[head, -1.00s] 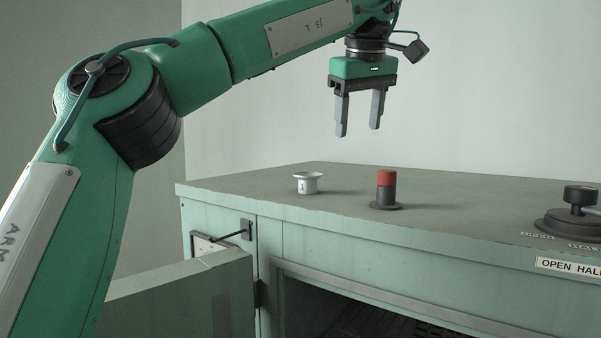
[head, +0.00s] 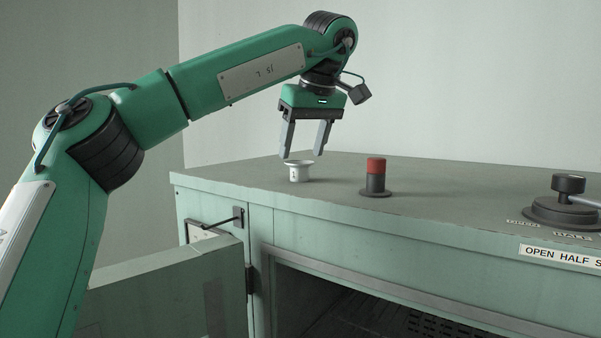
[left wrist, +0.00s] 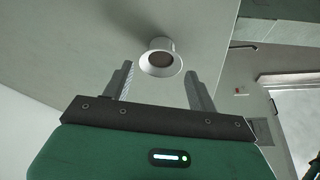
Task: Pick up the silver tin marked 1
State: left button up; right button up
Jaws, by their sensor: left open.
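The silver tin marked 1 (head: 299,173) stands upright on the bench top (head: 225,178), near its left end. It is small, with a flared rim and a dark mark on its side. My left gripper (head: 302,155) is open and empty, pointing down, with its fingertips just above the tin's rim. In the left wrist view the tin (left wrist: 161,60) shows its round rim and brownish inside, beyond and between the two fingers (left wrist: 160,85). The tin appears untouched. My right gripper is not in these views.
A red-topped black post (head: 375,178) stands on the bench to the right of the tin. A black knob with a lever (head: 568,200) is farther right. An open door (head: 165,290) hangs at the front left of the cabinet. The bench behind the tin is clear.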

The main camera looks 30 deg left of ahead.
aim_at(297, 162)
pick_arm(q)
jog(key=x, duration=0.3)
jog(key=p+x, duration=0.1)
jog(key=x, duration=0.1)
jog(key=shift+w+a+r, duration=0.15)
jog(key=shift+a+r, duration=0.05)
jog(key=shift+a, duration=0.05)
jog(key=shift+d+r, duration=0.1)
jog(key=shift+d, duration=0.05)
jog(key=c, duration=0.7)
